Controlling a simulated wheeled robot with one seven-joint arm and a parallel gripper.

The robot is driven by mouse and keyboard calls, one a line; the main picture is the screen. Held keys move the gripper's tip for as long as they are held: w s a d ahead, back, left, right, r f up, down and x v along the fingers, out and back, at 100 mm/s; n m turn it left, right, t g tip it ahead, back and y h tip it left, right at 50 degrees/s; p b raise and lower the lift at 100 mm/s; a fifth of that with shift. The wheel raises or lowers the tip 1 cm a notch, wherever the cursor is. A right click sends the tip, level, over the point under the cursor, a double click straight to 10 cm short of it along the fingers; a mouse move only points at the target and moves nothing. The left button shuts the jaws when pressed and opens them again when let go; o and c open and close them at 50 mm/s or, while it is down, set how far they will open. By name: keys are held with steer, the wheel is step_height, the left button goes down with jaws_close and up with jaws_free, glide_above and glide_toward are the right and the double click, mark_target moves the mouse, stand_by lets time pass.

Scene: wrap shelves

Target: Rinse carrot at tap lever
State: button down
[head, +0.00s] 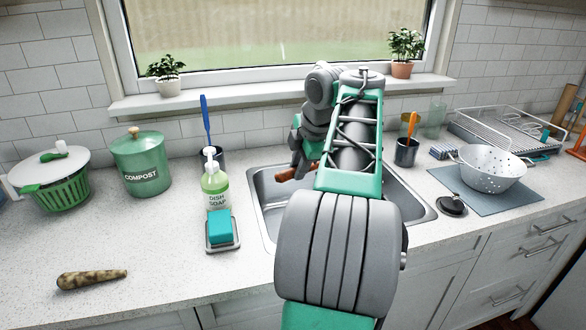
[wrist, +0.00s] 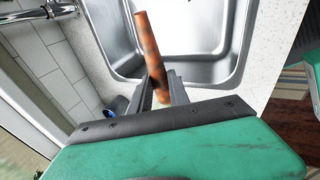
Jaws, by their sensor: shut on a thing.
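My gripper (head: 299,165) is over the left part of the sink (head: 268,215), shut on an orange-brown carrot (head: 285,176) with darker patches. In the wrist view the carrot (wrist: 148,45) sticks out beyond the fingers (wrist: 160,78), above the steel sink basin (wrist: 215,72). A chrome fitting (wrist: 62,8), likely part of the tap, shows at the upper left of the wrist view, apart from the carrot. The tap lever cannot be made out; my arm hides the middle of the sink in the head view. No water stream is visible.
A dirty, tapered root vegetable (head: 92,279) lies on the left counter. Dish soap (head: 215,184) and a teal sponge (head: 220,227) stand left of the sink. A colander (head: 491,168) on a mat and a drying rack (head: 505,130) are on the right. The front-left counter is mostly clear.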

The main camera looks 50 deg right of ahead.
steer(key=w+d+f+p, duration=0.2)
steer(key=w+d+p, duration=0.4)
steer(key=d, duration=0.5)
steer(key=shift+d+f+p, duration=0.3)
steer(key=shift+f+p, duration=0.05)
steer(key=shift+p, duration=0.2)
steer(key=shift+w, duration=0.1)
